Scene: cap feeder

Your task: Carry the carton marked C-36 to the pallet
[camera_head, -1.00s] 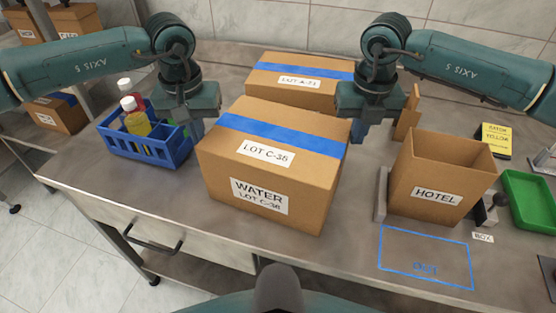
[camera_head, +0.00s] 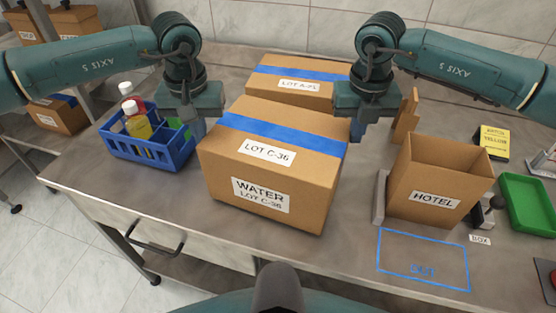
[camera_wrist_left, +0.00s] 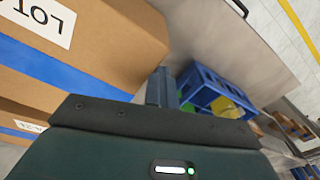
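The carton marked C-36 (camera_head: 272,184) is a closed brown box with blue tape and WATER LOT C-36 on its front. It stands upright on the steel table. In the left wrist view it fills the upper left (camera_wrist_left: 105,40). My left gripper (camera_head: 197,130) is beside the carton's left side, its fingers together and empty; they show in the left wrist view (camera_wrist_left: 163,88). My right gripper (camera_head: 357,130) is beside the carton's far right side, its fingers appearing as one block, partly hidden. Neither visibly grips the carton. I cannot make out a pallet.
Carton A-21 (camera_head: 297,92) stands behind. A blue bottle basket (camera_head: 150,152) is close on the left. An open HOTEL box (camera_head: 437,185), a green tray (camera_head: 526,203) and a yellow-labelled block (camera_head: 494,142) are on the right. A blue outline (camera_head: 422,262) marks clear tabletop at front right.

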